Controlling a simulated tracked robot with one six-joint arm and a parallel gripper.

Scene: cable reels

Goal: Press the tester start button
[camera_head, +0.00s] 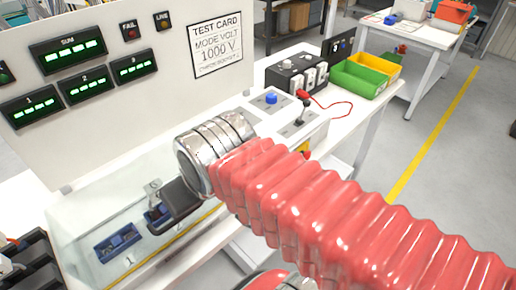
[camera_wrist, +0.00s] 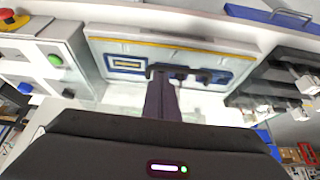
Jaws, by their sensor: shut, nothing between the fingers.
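The tester has a white upright panel (camera_head: 130,95) with green number displays and a test card (camera_head: 216,47). In the wrist view, a light control box (camera_wrist: 38,50) at the left carries a green button (camera_wrist: 54,60) and a red stop knob (camera_wrist: 8,16). A blue button (camera_head: 271,97) sits on a white surface right of my wrist in the head view. I see no readable start label. My gripper (camera_head: 157,212) is shut and empty, above the clear-walled test bay, apart from the buttons. It also shows in the wrist view (camera_wrist: 160,76).
Blue sockets (camera_head: 118,242) lie in the bay below my gripper. A small lever (camera_head: 303,108), a black box with a red lead (camera_head: 290,76), a green bin (camera_head: 358,79) and a yellow bin (camera_head: 384,66) stand to the right. Black racks (camera_wrist: 280,85) stand at the wrist view's right.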

